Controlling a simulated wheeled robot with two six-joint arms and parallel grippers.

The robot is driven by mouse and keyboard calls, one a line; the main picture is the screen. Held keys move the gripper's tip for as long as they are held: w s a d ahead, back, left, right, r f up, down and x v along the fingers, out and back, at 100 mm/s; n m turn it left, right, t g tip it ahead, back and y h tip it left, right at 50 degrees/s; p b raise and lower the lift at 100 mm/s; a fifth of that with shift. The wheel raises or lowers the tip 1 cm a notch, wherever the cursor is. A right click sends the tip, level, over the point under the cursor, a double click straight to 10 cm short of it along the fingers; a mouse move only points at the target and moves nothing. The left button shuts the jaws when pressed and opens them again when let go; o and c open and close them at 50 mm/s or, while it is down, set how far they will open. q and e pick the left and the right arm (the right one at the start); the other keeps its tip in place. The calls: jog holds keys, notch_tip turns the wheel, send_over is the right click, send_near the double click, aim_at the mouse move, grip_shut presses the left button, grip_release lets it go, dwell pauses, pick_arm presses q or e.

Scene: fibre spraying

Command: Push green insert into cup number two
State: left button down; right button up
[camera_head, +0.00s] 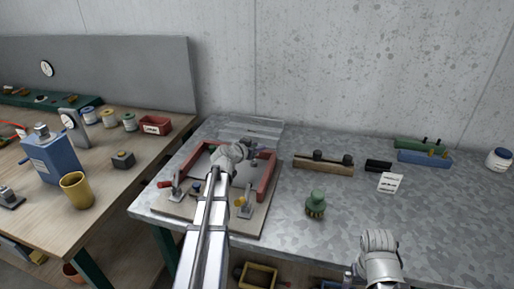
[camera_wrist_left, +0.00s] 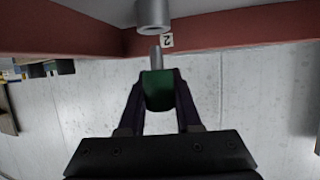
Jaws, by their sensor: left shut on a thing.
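My left gripper (camera_head: 257,148) reaches over the far part of a red frame on the work board. In the left wrist view, the left gripper (camera_wrist_left: 158,92) is shut on the green insert (camera_wrist_left: 158,90). A grey pin sticks out of the insert towards a grey metal cup (camera_wrist_left: 153,14). A small white label with a 2 (camera_wrist_left: 167,41) sits beside this cup on the red frame (camera_wrist_left: 230,28). The pin tip is close to the cup's mouth; I cannot tell whether they touch. The white end of my right arm (camera_head: 379,248) shows at lower right; its jaws cannot be made out.
Toggle clamps (camera_head: 177,186) stand on the near part of the board. A wooden block with dark knobs (camera_head: 323,164) and a white card (camera_head: 390,183) lie farther back.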

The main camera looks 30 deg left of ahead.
pick_arm(q)
jog(key=shift+f+b, duration=0.8)
jog(key=c, duration=0.5)
grip_release()
jog(key=p+v, duration=0.3)
jog(key=v, duration=0.5)
jog(key=shift+w, duration=0.1)
dwell(0.3)
